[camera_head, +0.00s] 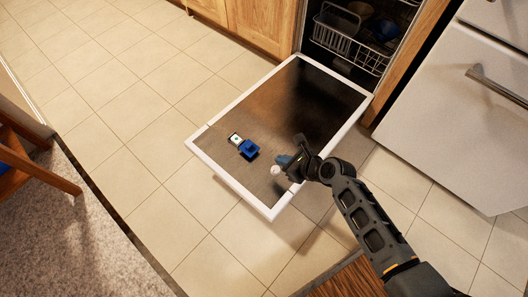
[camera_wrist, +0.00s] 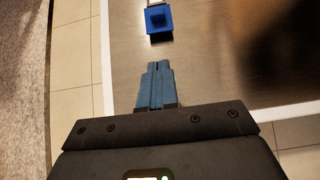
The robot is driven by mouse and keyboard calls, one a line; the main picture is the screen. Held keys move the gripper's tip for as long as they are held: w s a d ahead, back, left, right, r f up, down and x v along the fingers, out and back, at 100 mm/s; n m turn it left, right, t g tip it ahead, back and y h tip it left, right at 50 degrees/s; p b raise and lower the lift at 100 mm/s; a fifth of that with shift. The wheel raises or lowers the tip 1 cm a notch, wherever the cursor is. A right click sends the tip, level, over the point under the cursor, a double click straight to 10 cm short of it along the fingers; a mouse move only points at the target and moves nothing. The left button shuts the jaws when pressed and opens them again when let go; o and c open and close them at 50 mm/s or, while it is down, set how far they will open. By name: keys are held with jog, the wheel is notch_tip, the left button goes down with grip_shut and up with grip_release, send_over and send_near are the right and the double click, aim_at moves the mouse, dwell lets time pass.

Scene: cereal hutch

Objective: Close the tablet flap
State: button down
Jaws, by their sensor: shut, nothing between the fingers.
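The dishwasher door (camera_head: 290,105) lies open and flat, with a dark inner face and a white rim. A small dispenser is set in its inner face. It shows a white part (camera_head: 236,139) and a blue part (camera_head: 249,149), which seems to be the tablet flap. In the wrist view the blue part (camera_wrist: 158,20) is a square with a raised middle, just ahead of my fingertips and apart from them. I cannot tell the flap's exact angle. My gripper (camera_head: 283,160) is shut and empty, over the door to the right of the blue part. Its blue fingertips (camera_wrist: 158,66) touch each other.
The dishwasher opening with a white wire rack (camera_head: 345,40) and dishes is at the back. A white fridge (camera_head: 460,100) stands to the right and wooden cabinets (camera_head: 255,25) are behind. Tiled floor is clear left of the door.

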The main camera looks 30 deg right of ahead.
aim_at(250, 147)
jog(key=b+x, duration=0.5)
jog(key=x, duration=0.4)
jog(key=shift+f, duration=0.2)
jog(key=w, duration=0.1)
jog(key=w+a+b, duration=0.1)
jog(key=w, duration=0.1)
jog(key=shift+f, duration=0.1)
jog(key=shift+w+a+b, duration=0.2)
jog(key=shift+w+b, duration=0.1)
jog(key=shift+w, duration=0.3)
jog(key=shift+w+a, duration=0.1)
jog(key=shift+w, duration=0.3)
jog(key=w, duration=0.2)
jog(key=w+a, duration=0.1)
jog(key=w, duration=0.1)
jog(key=w+a, duration=0.1)
jog(key=shift+w, duration=0.65)
